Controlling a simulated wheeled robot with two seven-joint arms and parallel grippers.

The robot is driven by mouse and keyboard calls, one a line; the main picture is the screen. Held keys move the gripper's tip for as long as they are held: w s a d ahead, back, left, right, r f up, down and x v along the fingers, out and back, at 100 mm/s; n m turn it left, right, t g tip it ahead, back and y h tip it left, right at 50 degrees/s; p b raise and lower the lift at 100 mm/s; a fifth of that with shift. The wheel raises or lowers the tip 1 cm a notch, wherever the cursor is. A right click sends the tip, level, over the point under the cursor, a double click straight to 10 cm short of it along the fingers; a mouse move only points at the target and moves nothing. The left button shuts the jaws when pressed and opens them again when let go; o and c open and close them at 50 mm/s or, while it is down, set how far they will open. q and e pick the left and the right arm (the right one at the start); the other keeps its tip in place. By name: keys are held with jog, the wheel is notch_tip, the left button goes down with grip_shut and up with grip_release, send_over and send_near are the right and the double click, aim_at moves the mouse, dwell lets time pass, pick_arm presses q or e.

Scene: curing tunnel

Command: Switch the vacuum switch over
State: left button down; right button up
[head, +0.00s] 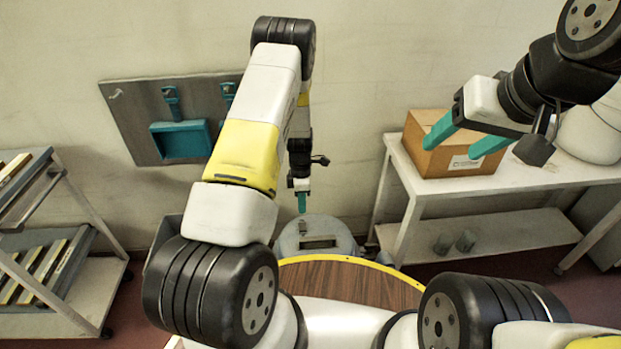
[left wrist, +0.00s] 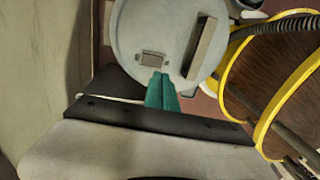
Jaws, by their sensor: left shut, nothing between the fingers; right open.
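The vacuum is a round grey canister (head: 340,232) on the floor by the wall, with a flat lid. In the left wrist view its lid (left wrist: 130,30) carries a small framed rectangle (left wrist: 154,58), which looks like the switch, and a raised bar handle beside it. The switch's position cannot be read. My left gripper (head: 302,208) points down just above the lid, shut and empty. In the left wrist view its teal fingertips (left wrist: 161,77) appear just below the switch; contact cannot be told. My right gripper (head: 452,148) is open and empty, raised at the right.
A brown wood-like surface with a yellow rim (head: 345,258) lies in front of the vacuum. A white table (head: 520,178) with a cardboard box (head: 427,128) stands right. A shelf rack (head: 110,275) is left; a board with a teal dustpan (head: 181,139) hangs behind. A dark ribbed hose (left wrist: 275,27) lies beside the lid.

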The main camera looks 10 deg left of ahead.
aim_at(303, 230)
pick_arm(q)
jog(key=f, duration=0.5)
jog(key=s+f, duration=0.1)
jog(key=f, duration=0.2)
jog(key=shift+d+f, duration=0.1)
jog(key=shift+d, duration=0.05)
jog(key=shift+f, duration=0.25)
jog(key=shift+s, duration=0.1)
jog(key=shift+w+a+r, duration=0.1)
jog(key=shift+w+r, duration=0.05)
jog(key=shift+w, duration=0.25)
jog(key=shift+w+a+r, duration=0.1)
jog(key=shift+w+r, duration=0.05)
jog(key=shift+w, duration=0.25)
jog(key=shift+r, duration=0.1)
